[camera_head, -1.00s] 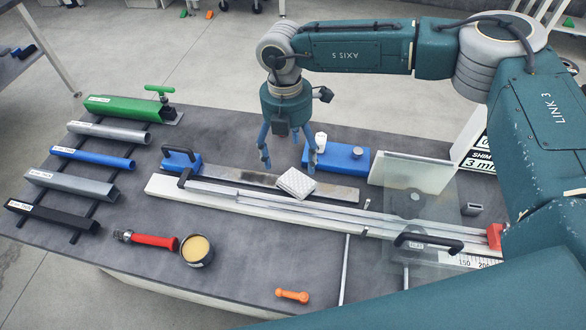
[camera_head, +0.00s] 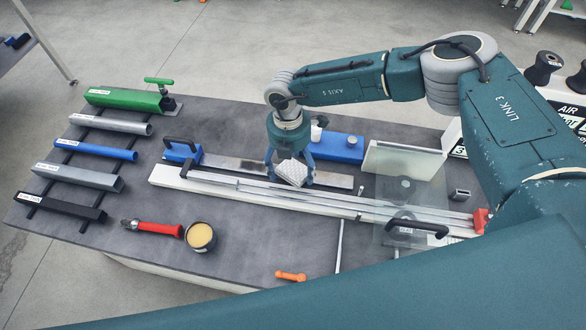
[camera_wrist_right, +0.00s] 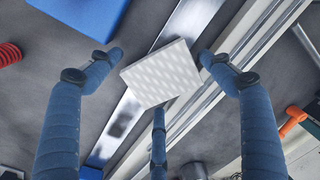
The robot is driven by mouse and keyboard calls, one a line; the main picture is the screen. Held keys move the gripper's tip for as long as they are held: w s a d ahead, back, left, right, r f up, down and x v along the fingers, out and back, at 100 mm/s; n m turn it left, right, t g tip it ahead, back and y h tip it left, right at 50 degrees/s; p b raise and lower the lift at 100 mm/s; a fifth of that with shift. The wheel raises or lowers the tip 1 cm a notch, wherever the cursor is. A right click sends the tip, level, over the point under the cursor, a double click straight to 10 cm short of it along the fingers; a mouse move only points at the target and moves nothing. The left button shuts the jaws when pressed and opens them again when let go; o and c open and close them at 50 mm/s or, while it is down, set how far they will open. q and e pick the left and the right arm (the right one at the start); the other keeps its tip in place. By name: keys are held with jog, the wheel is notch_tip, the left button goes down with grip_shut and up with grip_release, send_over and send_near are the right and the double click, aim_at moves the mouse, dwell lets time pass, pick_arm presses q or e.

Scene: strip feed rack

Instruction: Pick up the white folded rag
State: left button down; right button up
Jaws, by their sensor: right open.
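The white folded rag (camera_head: 291,172) is a small pale patterned pad lying over the metal strip (camera_head: 333,180) at the middle of the bench. In the right wrist view the rag (camera_wrist_right: 162,73) sits tilted across the strip, between the fingers. My right gripper (camera_head: 289,181) is low over the rag, with its blue fingers open on either side of it. In the wrist view, gaps show between the rag and the two upper fingertips; a third finger (camera_wrist_right: 158,135) is close to its lower edge. Contact there is unclear. My left gripper is not in view.
A blue block (camera_head: 338,147) stands just behind the rag, and a long white rail (camera_head: 225,188) runs in front. A clear panel (camera_head: 400,210) stands right. A tin (camera_head: 200,238), red-handled tool (camera_head: 158,229) and orange piece (camera_head: 290,276) lie in front. Tubes fill the left rack.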

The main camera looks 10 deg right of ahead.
aim_at(293, 168)
jog(key=c, duration=1)
jog(key=shift+c, duration=0.2)
jog(key=shift+r, duration=0.15)
notch_tip(293, 168, up, 20)
jog(key=b, duration=0.6)
